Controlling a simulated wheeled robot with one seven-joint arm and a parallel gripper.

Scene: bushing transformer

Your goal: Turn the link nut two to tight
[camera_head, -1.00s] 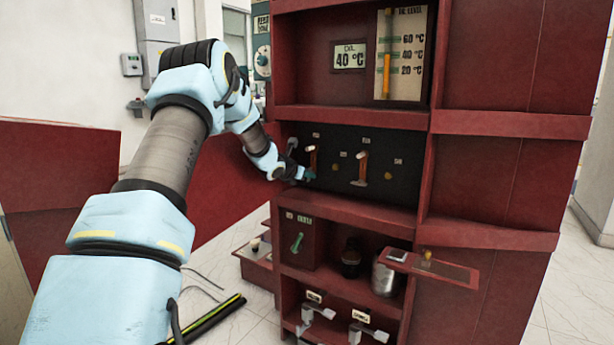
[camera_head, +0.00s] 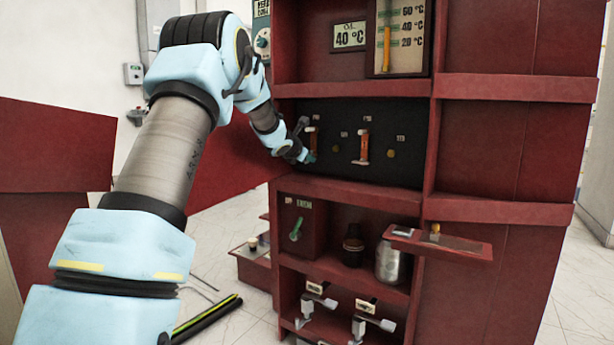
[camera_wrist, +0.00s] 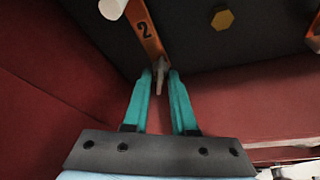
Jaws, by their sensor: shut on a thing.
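The orange link marked 2 (camera_wrist: 147,32) hangs on the black panel (camera_head: 340,172) and shows at the panel's left in the head view (camera_head: 313,135). My gripper (camera_wrist: 161,78) has its teal fingers at the lower end of this link. They are shut on a small pale piece (camera_wrist: 160,70) there, which I take for link nut two; the fingers partly hide it. In the head view my gripper (camera_head: 308,157) meets the panel low on the left, and the nut cannot be made out.
A second orange link (camera_head: 362,147) stands to the right on the panel. A yellow hexagonal piece (camera_wrist: 222,19) and a white rounded end (camera_wrist: 112,8) are near my fingers. The cabinet's red ledge (camera_head: 350,194) runs below the panel. A dark bottle (camera_head: 353,245) stands underneath.

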